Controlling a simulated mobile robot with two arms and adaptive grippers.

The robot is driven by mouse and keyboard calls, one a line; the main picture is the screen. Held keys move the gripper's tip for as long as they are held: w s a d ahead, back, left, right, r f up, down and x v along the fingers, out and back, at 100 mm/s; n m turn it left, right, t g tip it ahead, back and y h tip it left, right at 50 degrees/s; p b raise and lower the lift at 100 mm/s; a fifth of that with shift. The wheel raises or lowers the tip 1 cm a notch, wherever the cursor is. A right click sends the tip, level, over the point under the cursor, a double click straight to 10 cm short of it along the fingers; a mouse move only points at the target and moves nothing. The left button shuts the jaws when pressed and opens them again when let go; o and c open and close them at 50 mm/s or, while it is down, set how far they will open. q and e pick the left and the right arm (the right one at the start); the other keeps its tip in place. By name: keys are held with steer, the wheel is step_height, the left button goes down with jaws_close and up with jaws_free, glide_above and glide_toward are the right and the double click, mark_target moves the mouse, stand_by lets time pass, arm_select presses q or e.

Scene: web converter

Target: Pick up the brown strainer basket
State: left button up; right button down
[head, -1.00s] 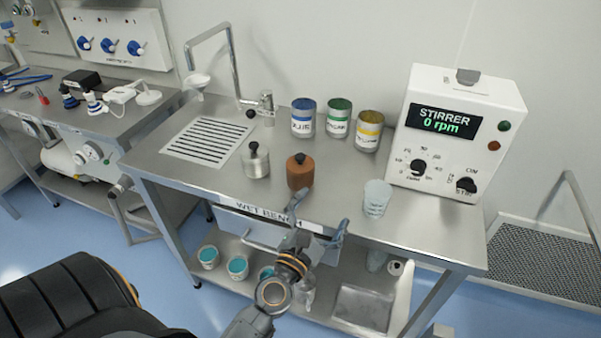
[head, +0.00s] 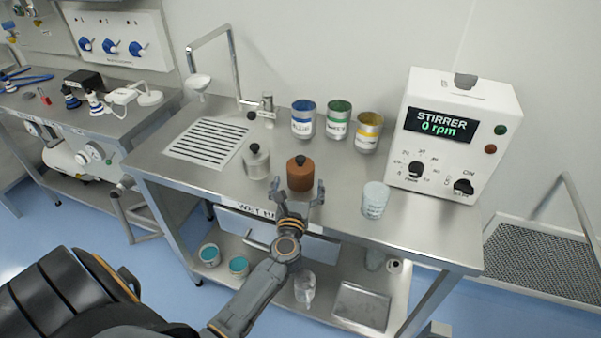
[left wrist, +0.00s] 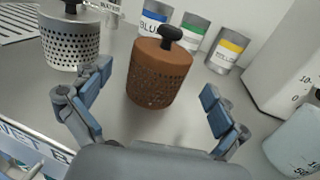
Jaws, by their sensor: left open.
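The brown strainer basket (head: 300,174) stands upright on the steel bench, with a black knob on top. In the left wrist view the brown strainer basket (left wrist: 160,75) shows its perforated side, ahead of and between my spread fingers. My left gripper (head: 301,193) is open at the basket's near side, with a finger towards each side. In the left wrist view the left gripper (left wrist: 155,103) is empty, and I see no clear contact with the basket. My right gripper is not in view.
A silver strainer basket (head: 256,162) stands close on the left. A clear beaker (head: 374,200) stands on the right. Blue (head: 303,120), green (head: 338,120) and yellow (head: 367,132) labelled cans stand behind. The stirrer box (head: 452,135) is at the right. The bench front edge is near my gripper.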

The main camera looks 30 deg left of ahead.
mark_target(300, 171)
arm_select(q)
steer(key=x, duration=0.4)
steer(key=shift+w+a+p, duration=0.15)
steer(key=shift+w+p, duration=0.15)
steer(key=shift+r, duration=0.1)
steer(key=shift+s, duration=0.1)
steer(key=shift+c, duration=0.3)
steer(key=c, duration=1.3)
